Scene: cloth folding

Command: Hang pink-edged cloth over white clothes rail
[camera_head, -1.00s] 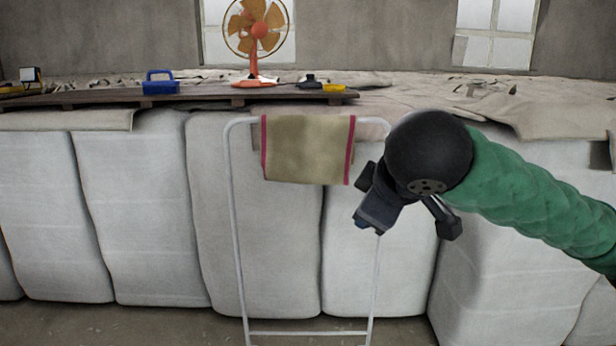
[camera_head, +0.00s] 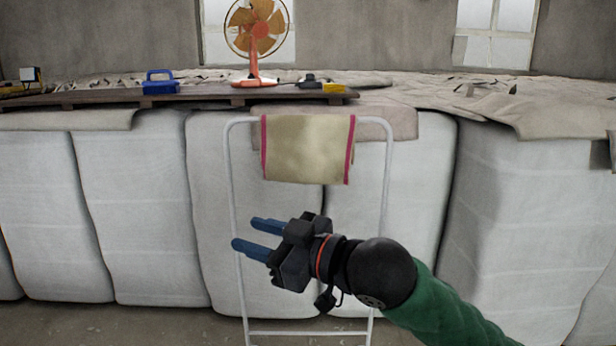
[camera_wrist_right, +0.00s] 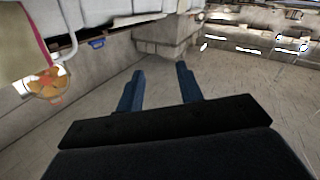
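The beige cloth with pink edges (camera_head: 307,150) hangs over the top bar of the white clothes rail (camera_head: 233,200) in the head view. In the right wrist view part of the cloth (camera_wrist_right: 22,45) shows at the upper left, with a bit of the rail (camera_wrist_right: 66,47) beside it. My right gripper (camera_head: 252,236) is below the cloth and apart from it, its blue fingers pointing left. The fingers are spread with nothing between them, as the right wrist view (camera_wrist_right: 158,85) also shows. My left gripper is not in view.
Large white wrapped bales (camera_head: 140,210) stand behind the rail. On top lies a dark board (camera_head: 200,96) with an orange fan (camera_head: 258,40), a blue box (camera_head: 160,84) and small items. Floor shows at the bottom.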

